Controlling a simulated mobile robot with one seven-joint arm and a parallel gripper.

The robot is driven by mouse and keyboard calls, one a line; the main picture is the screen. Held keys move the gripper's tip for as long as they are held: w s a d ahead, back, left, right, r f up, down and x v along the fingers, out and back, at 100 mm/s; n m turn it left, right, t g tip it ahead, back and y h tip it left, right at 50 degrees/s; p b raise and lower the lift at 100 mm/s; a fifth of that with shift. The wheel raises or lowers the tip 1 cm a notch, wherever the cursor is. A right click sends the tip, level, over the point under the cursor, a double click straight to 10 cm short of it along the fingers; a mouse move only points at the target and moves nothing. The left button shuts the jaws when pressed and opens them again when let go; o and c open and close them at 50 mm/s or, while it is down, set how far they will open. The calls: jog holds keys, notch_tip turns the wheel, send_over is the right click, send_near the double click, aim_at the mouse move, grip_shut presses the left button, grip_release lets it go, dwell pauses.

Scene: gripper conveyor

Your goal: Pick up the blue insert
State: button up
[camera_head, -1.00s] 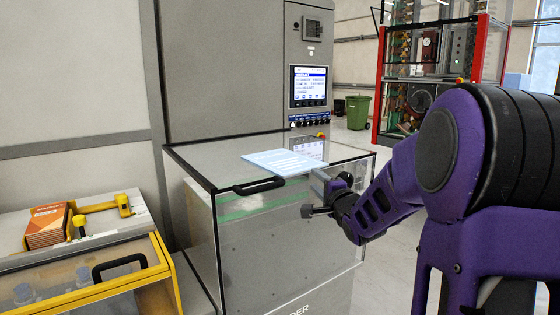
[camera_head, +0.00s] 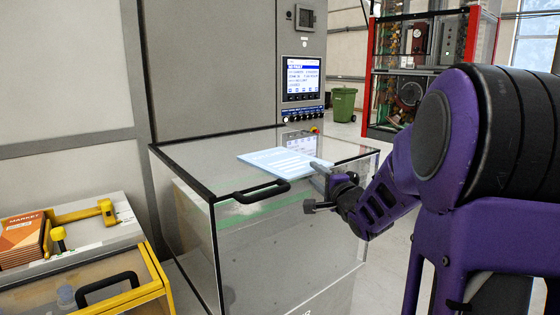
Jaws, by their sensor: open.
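The blue insert (camera_head: 284,162) is a thin, light blue sheet with pale printed lines. It lies flat on the clear lid of the glass-sided case, behind the black handle. My gripper (camera_head: 312,189) is at the right front edge of the case, close to the sheet's right corner. The gripper is open, with no object seen between its fingers. Whether a finger touches the sheet, I cannot tell.
The case lid has a black frame (camera_head: 180,179) and a raised black handle (camera_head: 254,191). At the left, a yellow-edged machine (camera_head: 163,275) holds a stack of orange booklets (camera_head: 20,240). A control cabinet with a screen (camera_head: 301,79) stands behind. Floor shows right of the case.

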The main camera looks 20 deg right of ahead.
jog(key=shift+s, duration=0.1)
grip_shut()
jog(key=shift+r, duration=0.1)
dwell(1.2)
